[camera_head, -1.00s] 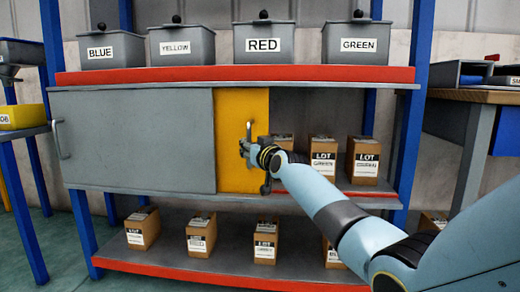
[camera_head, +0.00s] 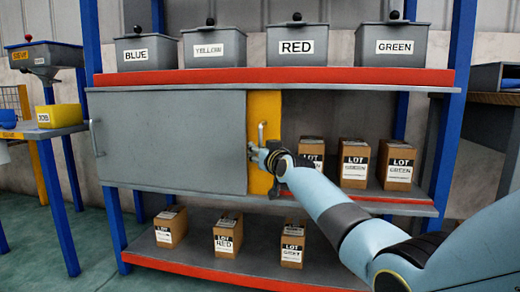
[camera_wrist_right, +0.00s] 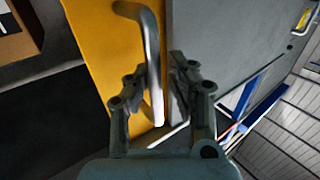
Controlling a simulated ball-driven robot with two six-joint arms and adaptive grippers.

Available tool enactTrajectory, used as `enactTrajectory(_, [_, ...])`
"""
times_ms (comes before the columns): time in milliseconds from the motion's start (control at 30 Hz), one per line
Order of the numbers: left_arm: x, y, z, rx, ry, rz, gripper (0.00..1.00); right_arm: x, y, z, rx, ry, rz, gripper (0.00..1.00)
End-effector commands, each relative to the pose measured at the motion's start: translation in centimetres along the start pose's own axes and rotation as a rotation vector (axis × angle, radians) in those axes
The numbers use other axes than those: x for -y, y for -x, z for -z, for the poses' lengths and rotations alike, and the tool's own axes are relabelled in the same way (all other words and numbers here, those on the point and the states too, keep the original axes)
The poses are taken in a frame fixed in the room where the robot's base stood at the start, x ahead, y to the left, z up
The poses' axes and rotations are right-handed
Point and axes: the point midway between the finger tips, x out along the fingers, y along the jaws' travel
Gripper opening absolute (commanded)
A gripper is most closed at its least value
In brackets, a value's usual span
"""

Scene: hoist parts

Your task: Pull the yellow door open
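The yellow door (camera_head: 262,105) is an upright panel at the right edge of the grey door (camera_head: 170,140) on the middle shelf. Only a narrow strip of it shows; the rest is behind the grey door. My right gripper (camera_head: 262,155) is at the lower part of this handle. In the right wrist view, the handle (camera_wrist_right: 150,50) passes between the fingers of my right gripper (camera_wrist_right: 157,78). It lies close to the left finger, with a gap to the right finger. My left gripper is out of view.
Right of the yellow door the middle shelf is open, with several LOT boxes (camera_head: 354,163). More boxes (camera_head: 228,232) stand on the bottom shelf. Labelled grey bins (camera_head: 298,45) line the top. A blue post (camera_head: 455,95) and a side table (camera_head: 490,99) are at right.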

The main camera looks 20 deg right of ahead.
Motion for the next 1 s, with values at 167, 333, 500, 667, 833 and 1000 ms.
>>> enactTrajectory(167, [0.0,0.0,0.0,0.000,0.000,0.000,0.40,-0.2,-0.1,0.4,-0.007,0.003,-0.002,0.36])
enactTrajectory(333, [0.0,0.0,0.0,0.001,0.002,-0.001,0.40,-0.3,-0.1,0.6,-0.010,0.005,-0.003,0.36])
enactTrajectory(500, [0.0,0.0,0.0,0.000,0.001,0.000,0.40,-0.3,1.0,0.5,-0.010,0.006,-0.003,0.36])
enactTrajectory(667, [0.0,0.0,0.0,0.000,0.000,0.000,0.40,-0.2,3.7,0.5,-0.011,0.007,-0.003,0.36])
enactTrajectory(833, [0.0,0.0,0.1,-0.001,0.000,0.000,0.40,-0.1,7.4,0.3,-0.009,0.005,-0.002,0.36])
enactTrajectory(1000, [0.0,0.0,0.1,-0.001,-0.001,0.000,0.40,-0.1,10.4,0.3,-0.008,0.005,-0.002,0.36])
